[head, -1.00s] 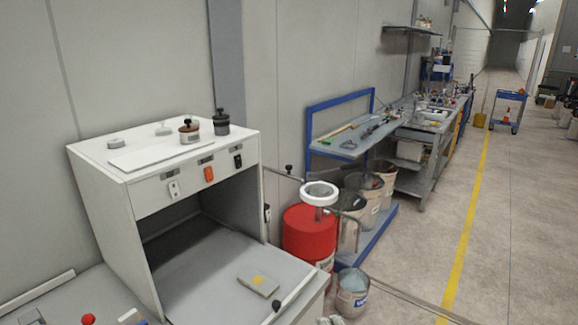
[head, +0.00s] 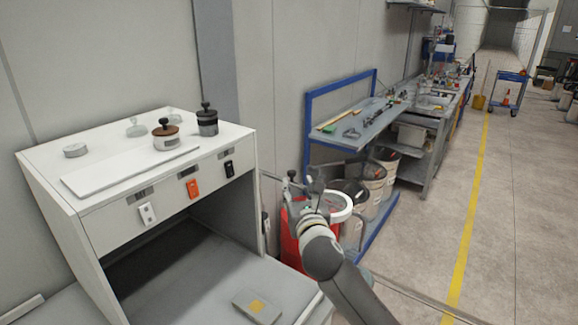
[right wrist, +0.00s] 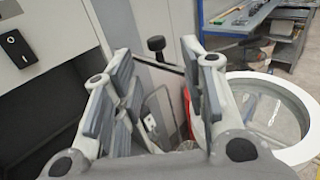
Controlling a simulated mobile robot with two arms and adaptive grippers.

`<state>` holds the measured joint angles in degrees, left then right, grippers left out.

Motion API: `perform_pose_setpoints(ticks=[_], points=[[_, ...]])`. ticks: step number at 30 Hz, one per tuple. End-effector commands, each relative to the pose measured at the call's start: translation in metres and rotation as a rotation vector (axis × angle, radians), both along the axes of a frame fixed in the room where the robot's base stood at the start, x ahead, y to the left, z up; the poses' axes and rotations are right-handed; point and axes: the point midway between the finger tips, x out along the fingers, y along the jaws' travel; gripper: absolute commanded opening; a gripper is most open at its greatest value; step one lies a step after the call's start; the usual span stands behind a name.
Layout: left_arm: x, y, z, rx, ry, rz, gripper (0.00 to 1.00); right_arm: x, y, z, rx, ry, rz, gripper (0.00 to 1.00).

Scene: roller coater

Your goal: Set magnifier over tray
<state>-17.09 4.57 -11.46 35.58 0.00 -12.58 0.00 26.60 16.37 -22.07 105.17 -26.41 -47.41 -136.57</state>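The magnifier (head: 342,207) is a white ring with a clear lens on a thin jointed arm, beside the cabinet's right side, above a red drum. In the right wrist view the ring (right wrist: 298,145) lies right of the fingers. A black knob (right wrist: 156,43) on a stem shows beyond the gap between them. My right gripper (head: 313,183) is open and empty, in front of the ring, partly hiding it. Whether it touches the ring I cannot tell. A flat grey tray-like plate with a yellow square (head: 244,300) lies on the cabinet floor. My left gripper is out of view.
The white cabinet (head: 60,210) has an open front and switches; jars with black knobs stand on top. The red drum (head: 289,240), several bins (head: 372,180) and a blue-framed workbench (head: 375,125) stand to the right.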

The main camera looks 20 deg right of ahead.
Motion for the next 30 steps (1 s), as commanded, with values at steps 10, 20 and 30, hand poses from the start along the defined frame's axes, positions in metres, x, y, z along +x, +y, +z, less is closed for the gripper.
perform_pose_setpoints(ticks=[10,20,30], points=[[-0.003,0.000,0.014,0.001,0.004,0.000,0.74,0.042,-0.005,0.001,0.004,0.002,-0.002,0.40],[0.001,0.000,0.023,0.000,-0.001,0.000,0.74,0.083,-0.010,0.000,0.006,0.001,-0.001,0.40],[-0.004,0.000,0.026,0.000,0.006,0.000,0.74,0.101,-0.012,-0.002,0.005,0.002,0.000,0.40]])
